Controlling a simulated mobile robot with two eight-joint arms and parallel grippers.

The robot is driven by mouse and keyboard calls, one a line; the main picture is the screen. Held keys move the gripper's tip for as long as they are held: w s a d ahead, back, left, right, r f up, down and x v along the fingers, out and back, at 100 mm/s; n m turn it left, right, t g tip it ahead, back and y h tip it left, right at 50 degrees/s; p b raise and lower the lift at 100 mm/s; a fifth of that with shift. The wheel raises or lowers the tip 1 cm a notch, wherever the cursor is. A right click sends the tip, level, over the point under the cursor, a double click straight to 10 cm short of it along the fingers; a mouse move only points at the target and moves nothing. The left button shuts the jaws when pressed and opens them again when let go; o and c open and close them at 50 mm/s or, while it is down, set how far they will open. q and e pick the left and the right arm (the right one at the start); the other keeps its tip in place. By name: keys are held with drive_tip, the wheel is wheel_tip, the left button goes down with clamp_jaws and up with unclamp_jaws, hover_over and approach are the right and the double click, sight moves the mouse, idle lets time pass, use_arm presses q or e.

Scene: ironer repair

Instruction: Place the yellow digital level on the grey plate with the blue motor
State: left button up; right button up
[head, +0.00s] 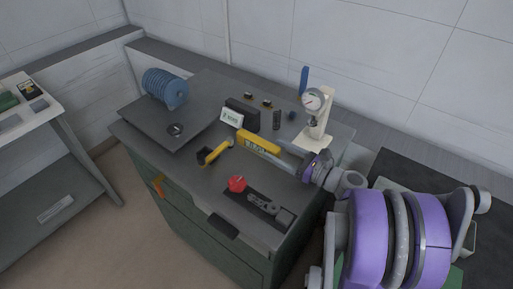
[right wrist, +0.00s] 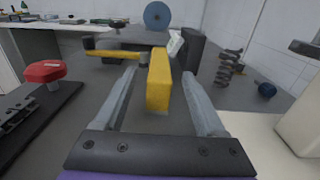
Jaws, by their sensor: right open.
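The yellow digital level (head: 258,143) lies on the dark grey bench top. In the right wrist view the level (right wrist: 159,82) stands between the two fingers of my right gripper (right wrist: 160,76), which is open with gaps at both sides. In the head view my right gripper (head: 285,151) reaches in from the right at the level's right end. The grey plate (head: 143,117) is at the bench's left end, with the ribbed blue motor (head: 165,88) on its back part and a small dark ring (head: 176,129) near its front right. My left gripper is not in view.
A yellow-handled tool (head: 217,152) lies left of the level. A white display box (head: 232,117) and a dark block (head: 243,110) stand behind it. A red knob (head: 237,184) on a black base is in front. A dial gauge stand (head: 315,120) rises at the back right.

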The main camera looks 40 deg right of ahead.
sight(258, 140)
drive_tip(key=shift+x, duration=0.8)
drive_tip(key=x, duration=0.6)
drive_tip(key=shift+c, duration=0.3)
clamp_jaws()
